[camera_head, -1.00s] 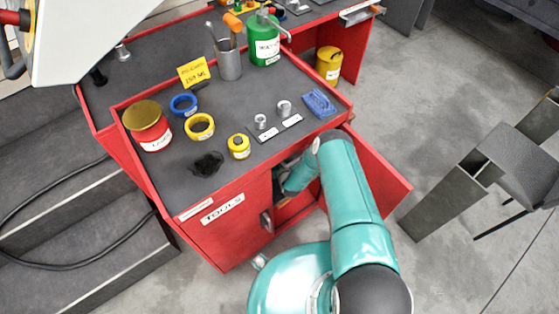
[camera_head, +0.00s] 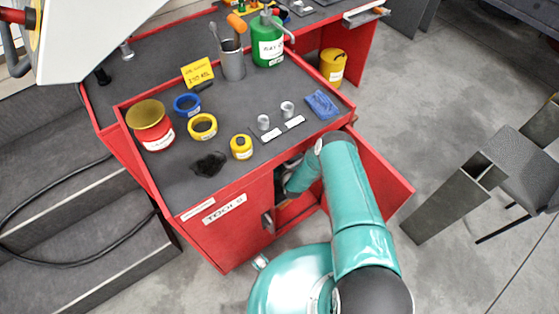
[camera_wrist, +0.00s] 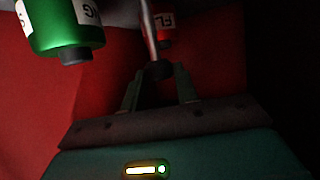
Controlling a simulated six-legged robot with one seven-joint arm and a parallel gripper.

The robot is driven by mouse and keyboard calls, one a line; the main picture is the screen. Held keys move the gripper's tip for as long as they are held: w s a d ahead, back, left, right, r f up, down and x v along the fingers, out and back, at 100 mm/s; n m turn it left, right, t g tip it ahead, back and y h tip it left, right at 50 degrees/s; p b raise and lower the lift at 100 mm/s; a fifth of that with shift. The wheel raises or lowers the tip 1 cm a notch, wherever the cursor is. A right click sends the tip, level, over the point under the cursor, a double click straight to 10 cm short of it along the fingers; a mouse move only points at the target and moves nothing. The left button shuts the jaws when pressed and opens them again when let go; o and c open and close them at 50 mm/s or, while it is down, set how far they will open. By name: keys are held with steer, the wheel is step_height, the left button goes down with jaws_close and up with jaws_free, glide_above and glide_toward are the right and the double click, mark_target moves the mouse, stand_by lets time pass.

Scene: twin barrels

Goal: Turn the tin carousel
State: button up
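The inside of the red tool cabinet shows in the wrist view. A green tin (camera_wrist: 58,22) with a white label and a dark cap at its lower end is at the upper left. In the head view the cabinet hides the tins and my gripper.
The cabinet (camera_head: 225,232) has its door (camera_head: 375,172) open to the right of my arm. Cans, tape rolls and a tool cup (camera_head: 232,66) stand on its top.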

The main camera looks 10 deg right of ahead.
steer(key=o, duration=0.4)
steer(key=shift+f, duration=0.15)
steer(key=shift+c, duration=0.2)
steer(key=shift+s, duration=0.1)
steer(key=v, duration=1.3)
steer(key=shift+s+r, duration=0.3)
